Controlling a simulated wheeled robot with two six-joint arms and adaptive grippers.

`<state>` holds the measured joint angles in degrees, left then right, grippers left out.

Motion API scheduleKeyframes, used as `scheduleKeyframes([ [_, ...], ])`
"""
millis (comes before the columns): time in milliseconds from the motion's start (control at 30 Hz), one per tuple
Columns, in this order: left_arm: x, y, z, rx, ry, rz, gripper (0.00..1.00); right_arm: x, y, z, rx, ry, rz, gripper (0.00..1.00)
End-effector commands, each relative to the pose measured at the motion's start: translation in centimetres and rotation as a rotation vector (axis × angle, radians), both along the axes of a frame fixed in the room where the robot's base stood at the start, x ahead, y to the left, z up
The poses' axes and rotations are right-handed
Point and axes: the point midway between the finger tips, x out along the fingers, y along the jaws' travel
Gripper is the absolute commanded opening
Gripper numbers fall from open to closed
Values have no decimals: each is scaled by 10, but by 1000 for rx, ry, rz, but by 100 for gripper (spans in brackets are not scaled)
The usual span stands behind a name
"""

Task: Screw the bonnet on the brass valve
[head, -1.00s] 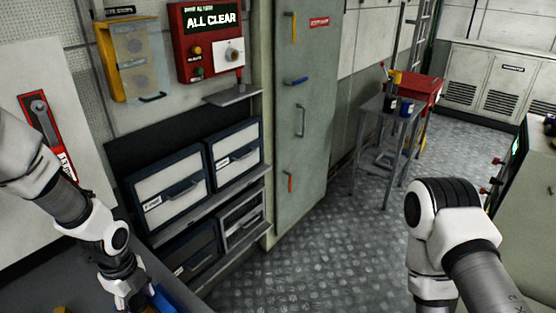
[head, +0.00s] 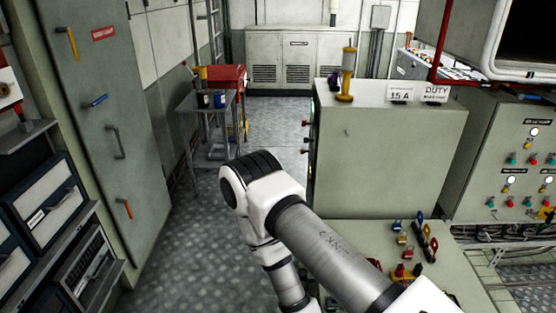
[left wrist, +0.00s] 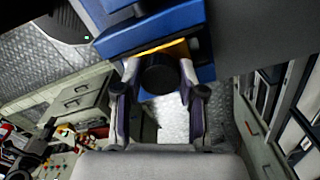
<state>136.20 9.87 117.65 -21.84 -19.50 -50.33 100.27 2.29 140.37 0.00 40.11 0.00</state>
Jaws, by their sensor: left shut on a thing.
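In the left wrist view my left gripper (left wrist: 160,92) is shut on a dark, round-ended thing (left wrist: 160,74). A blue body (left wrist: 205,35) with a yellow edge lies right behind it; I cannot tell whether they are one piece. The head view does not show my left gripper. A brass-yellow upright fitting (head: 347,75) stands on the grey-green cabinet; I cannot tell whether it is the valve. I cannot make out the bonnet for certain. My right arm crosses the middle of the head view, its gripper below the frame. A dark jointed shape at the wrist view's lower left may be that gripper.
A low bench top (head: 455,260) at lower right carries padlocks and small coloured fittings. The grey-green cabinet (head: 385,150) stands behind it. A small grey table (head: 208,108) with cups stands beside a red chest. A tall locker (head: 105,120) is at left. The floor between is clear.

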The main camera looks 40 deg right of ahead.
Motion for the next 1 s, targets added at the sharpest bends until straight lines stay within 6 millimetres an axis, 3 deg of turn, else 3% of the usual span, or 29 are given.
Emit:
scheduleKeyframes([
  [700,-1,0,-1,-1,0,-1561,12,0,0,0,0,0,0,70],
  [967,-1,0,-1,0,0,-1644,12,0,0,0,0,0,0,70],
  [1000,-1,0,-1,0,0,-1643,47,0,0,0,0,0,0,70],
])
